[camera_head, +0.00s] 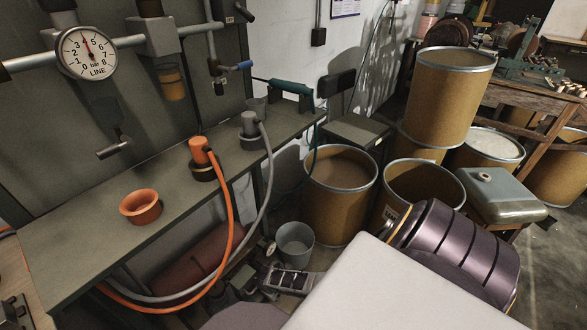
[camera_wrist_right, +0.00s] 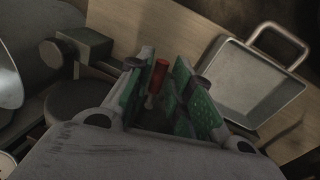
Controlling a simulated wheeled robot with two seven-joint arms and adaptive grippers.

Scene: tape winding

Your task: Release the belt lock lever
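A short red handle (camera_wrist_right: 161,72) shows in the right wrist view, upright in the picture, between the green-padded fingers of my right gripper (camera_wrist_right: 166,88). It may be the belt lock lever, but its base is hidden and the belt cannot be made out. My right gripper is open. The handle lies closer to its left finger, with a dark gap to the right finger. I cannot tell if either finger touches it. I cannot make out either gripper clearly in the head view.
A wooden surface with a grey tray (camera_wrist_right: 246,85) lies beyond my right gripper. Dark round machine parts stand left. In the head view, a bench holds an orange ring (camera_head: 141,207) and hoses; a bucket (camera_head: 295,244) and drums (camera_head: 340,195) crowd the floor.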

